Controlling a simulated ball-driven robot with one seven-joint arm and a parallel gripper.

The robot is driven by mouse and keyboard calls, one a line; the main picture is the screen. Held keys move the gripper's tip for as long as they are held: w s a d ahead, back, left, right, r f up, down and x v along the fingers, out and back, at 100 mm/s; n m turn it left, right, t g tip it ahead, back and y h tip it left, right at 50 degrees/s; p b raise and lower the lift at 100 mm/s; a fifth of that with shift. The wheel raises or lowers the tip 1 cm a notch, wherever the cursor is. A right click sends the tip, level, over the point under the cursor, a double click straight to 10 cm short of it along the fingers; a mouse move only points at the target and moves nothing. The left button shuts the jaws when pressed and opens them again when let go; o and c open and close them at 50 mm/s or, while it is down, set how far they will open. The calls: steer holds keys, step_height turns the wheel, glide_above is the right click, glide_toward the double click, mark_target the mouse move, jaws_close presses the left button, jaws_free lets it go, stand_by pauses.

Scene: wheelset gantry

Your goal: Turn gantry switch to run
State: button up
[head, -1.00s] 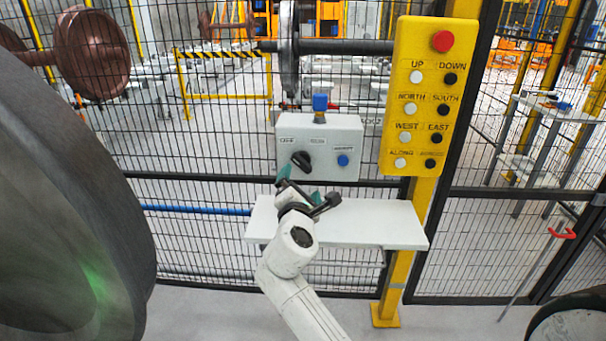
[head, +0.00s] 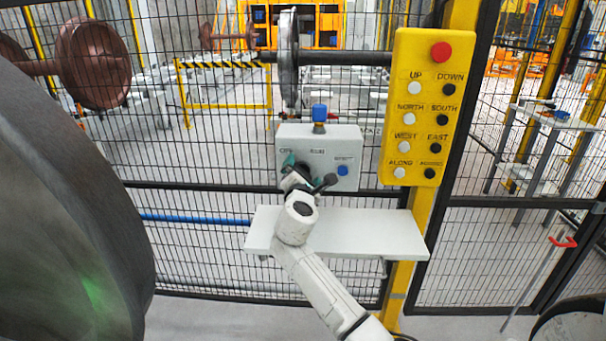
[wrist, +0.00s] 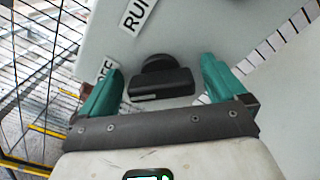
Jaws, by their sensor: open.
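The gantry switch is a black rotary knob (wrist: 160,82) on the face of a light grey control box (head: 347,140). In the wrist view it lies between the two teal fingertips of my gripper (wrist: 161,88), with a gap on each side. A "RUN" label (wrist: 136,14) and a partly covered "OFF" label (wrist: 104,69) show beside the knob. In the head view my gripper (head: 300,170) is at the box's left front and hides much of the knob. My gripper is open. I cannot tell exactly which label the knob points at.
A blue button (head: 342,171) is right of the knob, and a blue lamp-like block (head: 319,113) tops the box. A white shelf (head: 375,232) juts out below. A yellow button panel (head: 418,110) stands at right. Mesh fence is behind.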

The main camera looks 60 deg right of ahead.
steer(key=c, duration=1)
steer(key=shift+o, duration=0.2)
steer(key=shift+f, duration=0.1)
steer(key=m+b, duration=0.3)
steer(key=shift+f+m, duration=0.25)
steer(key=shift+m, duration=0.15)
steer(key=m+b, duration=0.4)
steer(key=m, duration=0.1)
steer(key=shift+s+f, duration=0.1)
steer(key=shift+f, duration=0.1)
steer(key=m+b, duration=0.3)
steer(key=m, duration=0.2)
steer(key=shift+f, duration=0.15)
steer(key=shift+m+b, duration=1.5)
steer(key=shift+m, duration=0.4)
